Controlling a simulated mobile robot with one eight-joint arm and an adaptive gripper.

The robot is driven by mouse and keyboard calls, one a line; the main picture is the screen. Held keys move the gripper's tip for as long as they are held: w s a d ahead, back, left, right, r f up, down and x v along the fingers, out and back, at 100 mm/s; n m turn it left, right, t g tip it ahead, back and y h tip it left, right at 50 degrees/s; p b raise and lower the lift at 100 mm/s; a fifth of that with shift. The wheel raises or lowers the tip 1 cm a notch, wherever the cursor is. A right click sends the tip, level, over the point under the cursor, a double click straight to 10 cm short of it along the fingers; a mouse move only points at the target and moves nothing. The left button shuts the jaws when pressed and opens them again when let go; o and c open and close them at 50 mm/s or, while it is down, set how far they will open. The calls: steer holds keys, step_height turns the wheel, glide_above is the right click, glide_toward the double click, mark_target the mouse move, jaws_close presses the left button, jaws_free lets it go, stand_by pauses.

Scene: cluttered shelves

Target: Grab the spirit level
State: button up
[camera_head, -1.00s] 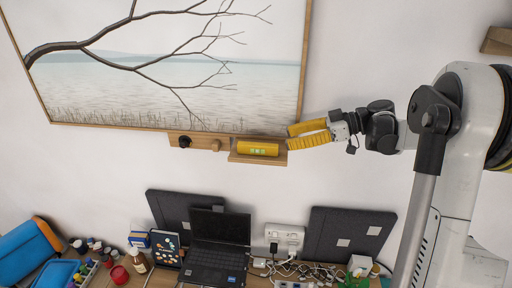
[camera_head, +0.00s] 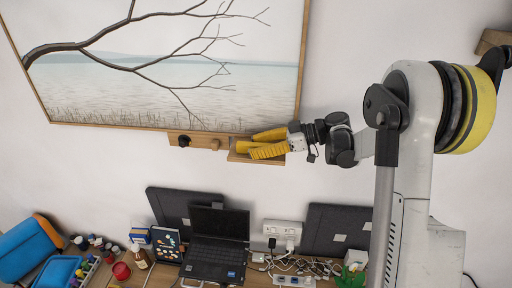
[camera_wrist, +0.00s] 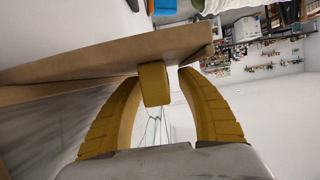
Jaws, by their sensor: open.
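The spirit level is a yellow bar on a small wooden wall shelf (camera_head: 240,158). In the head view it is now mostly hidden behind my gripper (camera_head: 252,143). In the wrist view the yellow end of the spirit level (camera_wrist: 154,84) shows just under the edge of the wooden shelf (camera_wrist: 110,60). My gripper (camera_wrist: 160,78) has its two ribbed yellow fingers spread, one on each side of that end. A gap shows between the level and each finger, so the fingers are not closed on it.
A large framed picture (camera_head: 170,70) hangs directly above the shelf. Bare wall lies between.

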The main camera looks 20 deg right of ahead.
steer(key=shift+d, duration=0.1)
steer(key=shift+s, duration=0.1)
jaws_close()
